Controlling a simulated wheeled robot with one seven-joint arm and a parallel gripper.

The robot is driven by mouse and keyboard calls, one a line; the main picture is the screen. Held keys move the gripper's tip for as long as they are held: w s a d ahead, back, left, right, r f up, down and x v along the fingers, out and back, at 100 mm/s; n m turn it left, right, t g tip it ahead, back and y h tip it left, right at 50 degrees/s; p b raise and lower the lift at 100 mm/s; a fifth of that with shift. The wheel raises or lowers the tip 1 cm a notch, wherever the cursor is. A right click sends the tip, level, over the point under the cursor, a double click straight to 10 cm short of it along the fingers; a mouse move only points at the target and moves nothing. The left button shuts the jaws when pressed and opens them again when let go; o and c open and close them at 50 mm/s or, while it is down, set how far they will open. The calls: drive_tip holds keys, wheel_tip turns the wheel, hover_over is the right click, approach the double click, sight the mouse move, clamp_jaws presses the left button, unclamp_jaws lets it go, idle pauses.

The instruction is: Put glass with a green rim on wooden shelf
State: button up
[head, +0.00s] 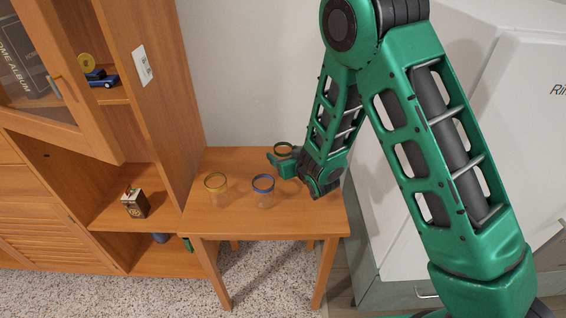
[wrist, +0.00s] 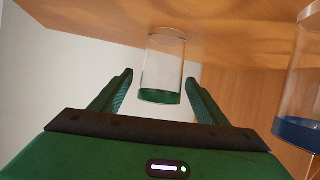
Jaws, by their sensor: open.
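The clear glass with a green rim (wrist: 163,75) stands on the small wooden table (head: 235,212); the wrist view shows it inverted, rim downward in the picture. In the head view its rim (head: 284,145) shows at the table's back, its lower part hidden by my gripper (head: 281,161). My gripper is open, and in the wrist view its two fingers (wrist: 159,85) lie either side of the glass with gaps visible. The wooden shelf unit (head: 160,95) stands left of the table, with open compartments and a lower shelf board (head: 108,215).
A yellow-rimmed glass (head: 215,186) and a blue-rimmed glass (head: 263,190) stand on the table; the blue one also shows at right in the wrist view (wrist: 298,125). A small box (head: 134,202) sits on the lower shelf. A cabinet door (head: 75,85) hangs open. White furniture stands right.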

drive_tip(key=shift+w+a+f, duration=0.25)
drive_tip(key=shift+w, duration=0.3)
drive_tip(key=c, duration=1.3)
drive_tip(key=shift+r, duration=0.1)
drive_tip(key=shift+c, duration=0.2)
